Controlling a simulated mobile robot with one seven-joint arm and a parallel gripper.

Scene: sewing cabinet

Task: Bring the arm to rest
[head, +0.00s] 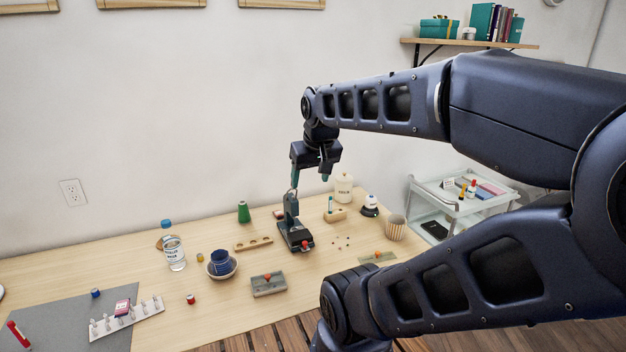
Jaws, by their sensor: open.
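My gripper (310,177) hangs pointing down from my raised arm, above the back middle of the wooden table (210,296). Its two fingers, with teal tips, are apart, and I see nothing between them. A dark upright press-like device (292,226) with a red knob at its base stands just below and slightly left of the gripper. The left finger is close to the device's top; I cannot tell if they touch. My arm fills the right side of the view and hides part of the table.
A white canister (343,187), a bell-like item (370,205) and a striped cup (395,228) stand right. A white cart (450,205) is beyond. The air above the table's left is free.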

